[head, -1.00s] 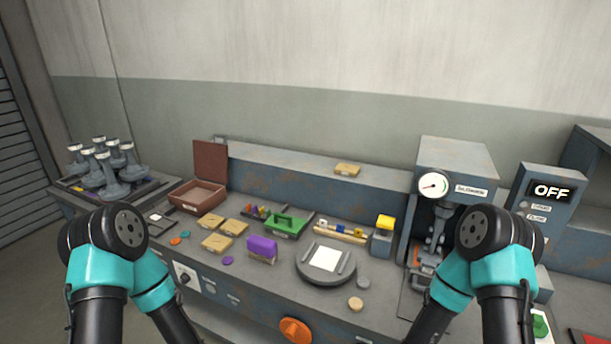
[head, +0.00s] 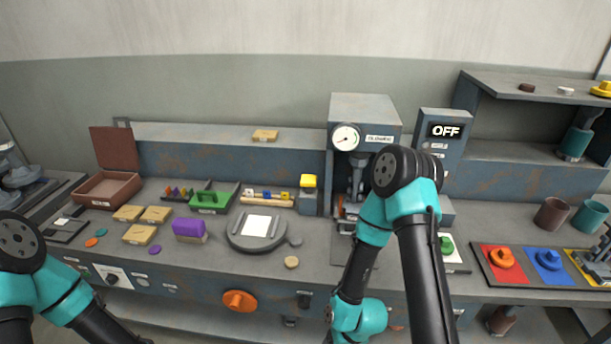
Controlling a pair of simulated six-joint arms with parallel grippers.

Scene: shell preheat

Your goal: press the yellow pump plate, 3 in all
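A yellow plate (head: 308,181) sits on top of a small grey-blue block (head: 308,202), just left of the press (head: 365,115). It stands level and nothing touches it. The round gauge (head: 345,138) on the press has a white face. My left arm shows only at the lower left corner, and its gripper is outside the picture. My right arm rises in front of the press and bends down again to the bottom edge. Its gripper does not show. My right arm hides part of the lower press.
A box reading OFF (head: 445,131) stands right of the press. A round grey plate (head: 242,239) lies left of it, near a purple block (head: 189,228) and green tray (head: 212,199). Red (head: 483,272) and blue (head: 566,273) pads with knobs are at right. An orange knob (head: 239,300) is on the front.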

